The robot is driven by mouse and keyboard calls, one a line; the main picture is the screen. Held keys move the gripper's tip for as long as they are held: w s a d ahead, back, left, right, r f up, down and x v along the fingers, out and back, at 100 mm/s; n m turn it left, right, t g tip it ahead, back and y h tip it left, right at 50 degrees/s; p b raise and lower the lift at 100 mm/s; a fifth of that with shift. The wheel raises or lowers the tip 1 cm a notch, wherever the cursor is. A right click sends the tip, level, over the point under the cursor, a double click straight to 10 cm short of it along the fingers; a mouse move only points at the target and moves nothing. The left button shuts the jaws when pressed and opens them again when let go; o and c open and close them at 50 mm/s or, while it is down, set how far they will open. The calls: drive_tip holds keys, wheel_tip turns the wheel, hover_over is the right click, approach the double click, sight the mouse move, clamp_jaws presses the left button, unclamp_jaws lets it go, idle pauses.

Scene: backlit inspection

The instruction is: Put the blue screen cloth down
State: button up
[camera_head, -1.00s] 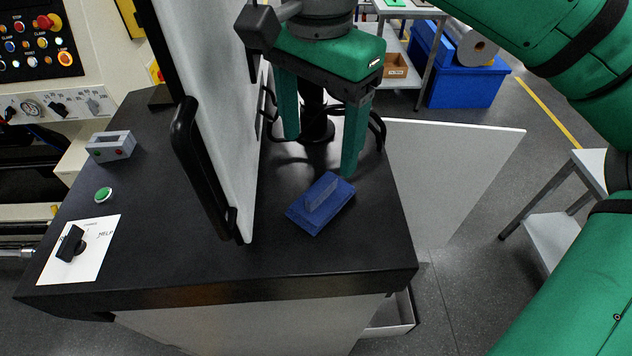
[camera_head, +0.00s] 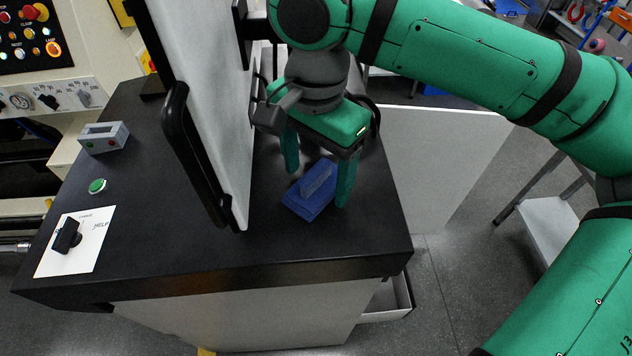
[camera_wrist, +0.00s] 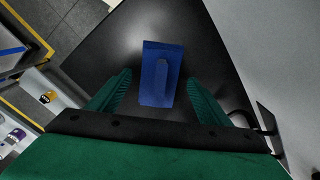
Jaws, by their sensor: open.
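The blue screen cloth (camera_head: 309,194) is a flat blue pad with a raised grip. It lies on the black tabletop (camera_head: 300,245), right of the white upright panel. My gripper (camera_head: 317,185) is open and empty above and behind it, with green fingers pointing down. In the wrist view the cloth (camera_wrist: 161,76) lies ahead of and between the open fingers (camera_wrist: 156,92). Neither finger clearly touches it. The right finger stands close to the cloth's right edge in the head view.
The panel with a black handle (camera_head: 190,160) rises close to the left of my gripper. Bare tabletop lies in front.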

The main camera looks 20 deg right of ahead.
drive_tip(key=shift+w, duration=0.1)
drive_tip(key=c, duration=0.9)
drive_tip(key=shift+s, duration=0.2)
drive_tip(key=c, duration=0.3)
drive_tip(key=shift+r, duration=0.15)
